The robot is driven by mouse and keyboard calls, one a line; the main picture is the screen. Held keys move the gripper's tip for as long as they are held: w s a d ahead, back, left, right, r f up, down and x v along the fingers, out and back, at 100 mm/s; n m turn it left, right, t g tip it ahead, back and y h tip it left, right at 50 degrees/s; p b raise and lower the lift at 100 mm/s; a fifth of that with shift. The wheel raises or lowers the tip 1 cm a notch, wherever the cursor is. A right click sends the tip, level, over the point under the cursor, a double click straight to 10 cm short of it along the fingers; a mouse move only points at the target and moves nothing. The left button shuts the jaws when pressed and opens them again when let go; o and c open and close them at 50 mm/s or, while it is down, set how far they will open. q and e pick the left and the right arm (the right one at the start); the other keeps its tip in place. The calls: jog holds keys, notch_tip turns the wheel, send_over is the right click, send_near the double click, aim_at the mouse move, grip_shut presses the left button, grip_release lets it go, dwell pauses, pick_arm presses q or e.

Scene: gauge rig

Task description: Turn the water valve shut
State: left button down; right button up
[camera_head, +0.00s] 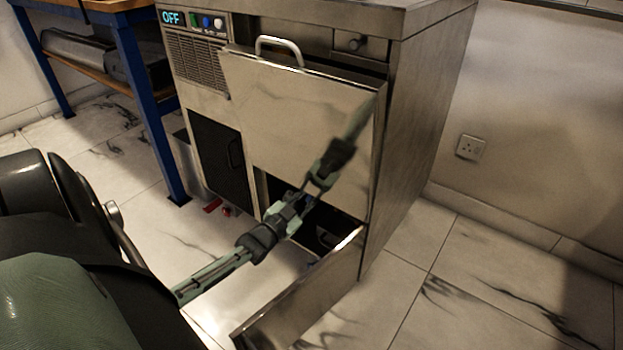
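A steel cabinet unit (425,120) stands in the middle, with a low door (310,290) swung out at its right side. Behind that door is a dark opening (322,222). My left gripper (301,200) is at the upper edge of this opening, near the large steel front panel (285,125), which mirrors it. Its fingers are small and blend with their reflection, so I cannot tell whether they are open or shut. Small red parts (227,210) show low at the cabinet's left front; I cannot tell whether they belong to the water valve. No valve is clearly visible. My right gripper is not in view.
The cabinet's display (173,18) reads OFF, beside several coloured buttons. The front panel has a handle (279,44). A blue-legged bench (150,95) stands at left. A socket (470,147) is on the right wall. The tiled floor at right is clear.

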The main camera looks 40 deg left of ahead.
pick_arm(q)
jog(key=m, duration=0.2)
jog(key=m+p, duration=0.1)
jog(key=shift+d+f+m, duration=0.15)
jog(key=shift+f+m, duration=0.15)
jog(key=shift+m, duration=0.1)
jog(key=m, duration=0.3)
jog(key=shift+d+f+m, duration=0.1)
jog(key=shift+f+m, duration=0.2)
jog(key=shift+f+m+b, duration=0.15)
jog(key=shift+m+b, duration=0.2)
jog(key=shift+m, duration=1)
jog(key=shift+f+m+b, duration=0.1)
jog(key=shift+m+b, duration=0.25)
jog(key=shift+m, duration=1)
jog(key=c, duration=1.7)
grip_release()
jog(key=shift+s, duration=0.1)
jog(key=shift+o, duration=0.8)
jog(key=s+d, duration=0.1)
jog(key=s, duration=1.1)
jog(key=shift+d, duration=0.2)
